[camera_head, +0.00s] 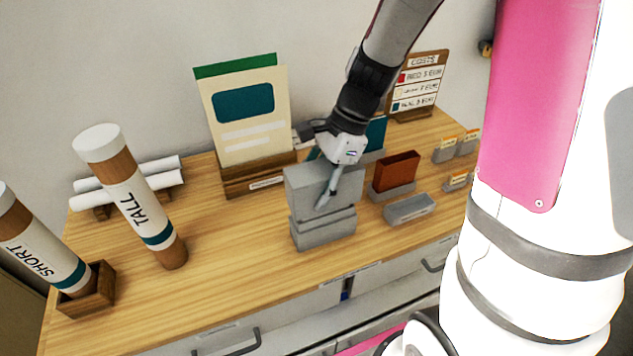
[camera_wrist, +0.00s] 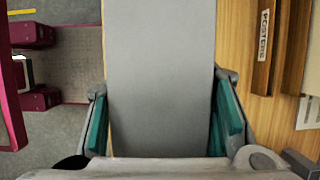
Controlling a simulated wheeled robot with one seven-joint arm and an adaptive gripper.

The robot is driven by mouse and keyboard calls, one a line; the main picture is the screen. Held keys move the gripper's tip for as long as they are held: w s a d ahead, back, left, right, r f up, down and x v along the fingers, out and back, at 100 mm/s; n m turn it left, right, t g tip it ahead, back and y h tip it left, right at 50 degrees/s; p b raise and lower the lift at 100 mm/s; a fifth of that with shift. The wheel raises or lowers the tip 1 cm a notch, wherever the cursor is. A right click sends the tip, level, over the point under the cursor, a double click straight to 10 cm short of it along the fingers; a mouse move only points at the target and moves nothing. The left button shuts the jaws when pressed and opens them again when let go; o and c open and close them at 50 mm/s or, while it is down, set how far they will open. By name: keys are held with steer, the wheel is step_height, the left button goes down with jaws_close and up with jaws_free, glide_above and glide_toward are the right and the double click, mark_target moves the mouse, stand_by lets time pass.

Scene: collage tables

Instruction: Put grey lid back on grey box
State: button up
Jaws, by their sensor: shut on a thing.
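The grey lid (camera_head: 312,182) is a tall grey block-like piece held in my gripper (camera_head: 330,190). One finger lies across its front face. In the wrist view the lid's flat grey top (camera_wrist: 160,85) fills the space between the two teal-padded fingers of my gripper (camera_wrist: 163,120). The grey box (camera_head: 323,236) stands upright on the table directly below the lid. A stepped line shows between them; I cannot tell whether the lid is seated or slightly above. The lid's far side is hidden.
A small open grey tray (camera_head: 410,208) and a brown-red piece in a grey holder (camera_head: 396,172) stand close on the right. A poster stand (camera_head: 255,180) is behind left. Tall tube (camera_head: 130,195) stands further left. The wooden table (camera_head: 235,235) is clear left of the box.

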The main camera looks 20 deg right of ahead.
steer(key=shift+f, duration=0.1)
stand_by(0.3)
steer(key=shift+f+b, duration=1.15)
steer(key=shift+f, duration=1.05)
steer(key=o, duration=1.2)
steer(key=shift+r, duration=0.15)
steer(key=v, duration=1.1)
steer(key=shift+d+r, duration=0.15)
steer(key=shift+r, duration=0.25)
